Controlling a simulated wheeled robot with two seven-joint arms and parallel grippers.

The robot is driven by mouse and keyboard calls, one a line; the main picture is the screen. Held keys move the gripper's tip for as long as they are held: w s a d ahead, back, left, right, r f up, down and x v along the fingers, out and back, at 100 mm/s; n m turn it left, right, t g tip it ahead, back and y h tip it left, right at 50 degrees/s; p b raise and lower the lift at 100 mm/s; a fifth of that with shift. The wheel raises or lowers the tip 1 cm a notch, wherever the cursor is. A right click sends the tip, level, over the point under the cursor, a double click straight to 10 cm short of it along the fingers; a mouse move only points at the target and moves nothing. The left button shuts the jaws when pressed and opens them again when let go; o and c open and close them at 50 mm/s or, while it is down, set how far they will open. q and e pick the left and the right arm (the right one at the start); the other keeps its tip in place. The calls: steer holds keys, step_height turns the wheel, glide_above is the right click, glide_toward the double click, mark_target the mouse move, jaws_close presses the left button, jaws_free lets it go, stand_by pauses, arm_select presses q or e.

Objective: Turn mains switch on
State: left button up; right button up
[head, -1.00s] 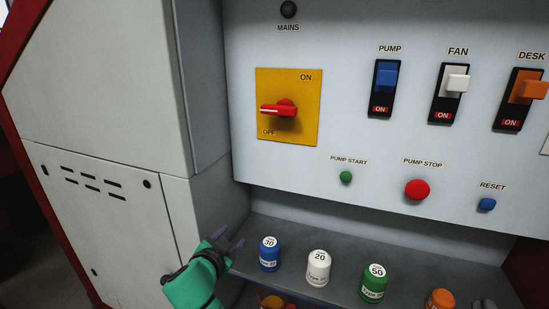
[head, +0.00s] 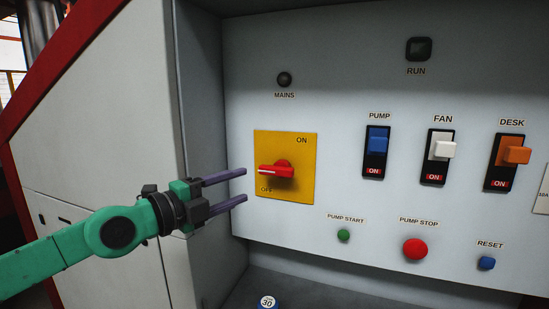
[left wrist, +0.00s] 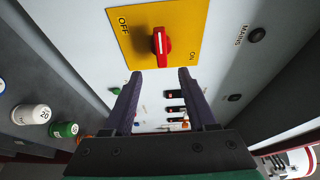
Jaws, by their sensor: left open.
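The mains switch is a red rotary handle (head: 276,171) on a yellow plate (head: 300,190), marked ON at the top right and OFF at the bottom left. The handle lies roughly level, with its white-marked end to the left, toward the OFF side. The MAINS lamp (head: 284,79) above it is dark. My left gripper (head: 245,185) is open and empty, its two purple fingers just left of the plate and pointing at the handle. In the left wrist view the red handle (left wrist: 161,45) stands beyond the fingertips, between them and apart from them. My right gripper is not in view.
PUMP (head: 376,140), FAN (head: 443,150) and DESK (head: 514,155) switches are to the right. Below them are a green PUMP START button (head: 343,235), a red PUMP STOP button (head: 415,249) and a blue RESET button (head: 487,263). A grey cabinet wall (head: 110,130) stands at the left.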

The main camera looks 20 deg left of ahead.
mark_target(276, 172)
arm_select(q)
steer(key=p+x, duration=0.4)
steer(key=x, duration=0.1)
steer(key=p+x, duration=0.4)
steer(key=x, duration=0.2)
steer(key=shift+w+d+r, duration=0.1)
steer(key=shift+d+r, duration=0.05)
steer(key=shift+r, duration=0.05)
steer(key=shift+w+d+f, duration=0.1)
steer(key=shift+w+f, duration=0.05)
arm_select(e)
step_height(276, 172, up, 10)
arm_select(q)
jaws_close()
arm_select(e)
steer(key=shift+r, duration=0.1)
